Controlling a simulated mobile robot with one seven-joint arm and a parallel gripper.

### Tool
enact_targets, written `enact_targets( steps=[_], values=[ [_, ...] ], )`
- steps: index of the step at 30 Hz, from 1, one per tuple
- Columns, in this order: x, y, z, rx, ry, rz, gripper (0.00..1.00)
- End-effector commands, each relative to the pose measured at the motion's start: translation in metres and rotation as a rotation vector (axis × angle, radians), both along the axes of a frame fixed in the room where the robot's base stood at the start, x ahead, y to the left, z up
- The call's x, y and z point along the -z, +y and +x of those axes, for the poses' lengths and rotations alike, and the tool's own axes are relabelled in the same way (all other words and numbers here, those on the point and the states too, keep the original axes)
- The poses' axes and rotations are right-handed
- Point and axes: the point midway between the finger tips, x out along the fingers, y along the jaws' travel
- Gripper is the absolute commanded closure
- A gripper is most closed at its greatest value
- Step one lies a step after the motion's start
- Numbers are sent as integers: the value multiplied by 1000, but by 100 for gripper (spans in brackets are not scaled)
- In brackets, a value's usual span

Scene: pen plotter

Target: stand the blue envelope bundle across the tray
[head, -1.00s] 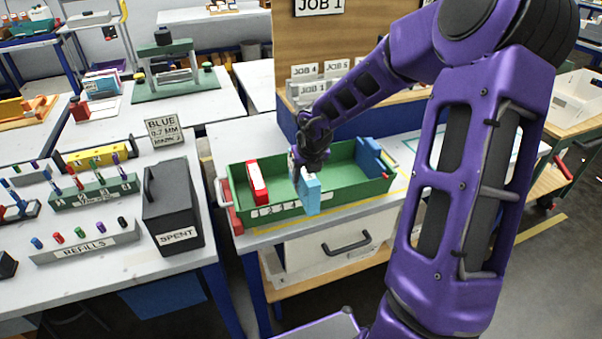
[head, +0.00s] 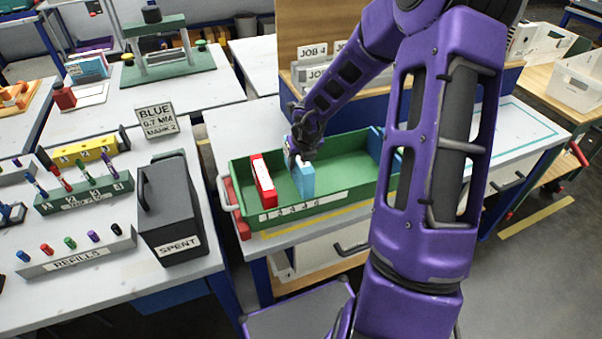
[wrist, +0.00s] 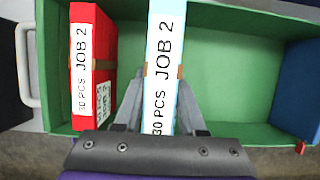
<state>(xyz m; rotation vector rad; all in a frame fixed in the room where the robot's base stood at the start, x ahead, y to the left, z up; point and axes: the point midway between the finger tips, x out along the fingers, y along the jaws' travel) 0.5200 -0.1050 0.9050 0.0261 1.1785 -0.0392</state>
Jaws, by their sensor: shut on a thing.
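The light blue envelope bundle (head: 303,178), labelled "30 PCS JOB 2", is upright between the fingers of my gripper (head: 301,152). In the wrist view the bundle (wrist: 164,70) runs across the green tray (wrist: 235,130), with my gripper (wrist: 158,118) shut on it from both sides. The green tray (head: 343,151) stands on the bench, and the bundle is within its walls. I cannot tell whether the bundle touches the tray floor. A red bundle (head: 263,180) stands across the tray to the left, with a gap between the two.
A dark blue block (wrist: 303,85) fills the tray's right end, partly behind my arm in the head view. Open tray floor lies between it and the held bundle. The black SPENT box (head: 170,215) stands left of the tray.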

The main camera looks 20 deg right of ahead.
Motion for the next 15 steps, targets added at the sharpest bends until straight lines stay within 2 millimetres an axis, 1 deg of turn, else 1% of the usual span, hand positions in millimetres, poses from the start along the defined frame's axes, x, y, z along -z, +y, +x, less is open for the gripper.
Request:
enact_targets(
  steps=[1, 5, 9, 10, 15],
  values=[
    [7, 0, 0, -1, -1, 0, 100],
    [18, 0, 0, -1, 0, -1, 100],
    [40, 0, 0, -1, 0, 0, 100],
    [43, 0, 0, -1, 0, -1, 100],
    [43, 0, 0, 0, -2, -1, 100]
  ],
)
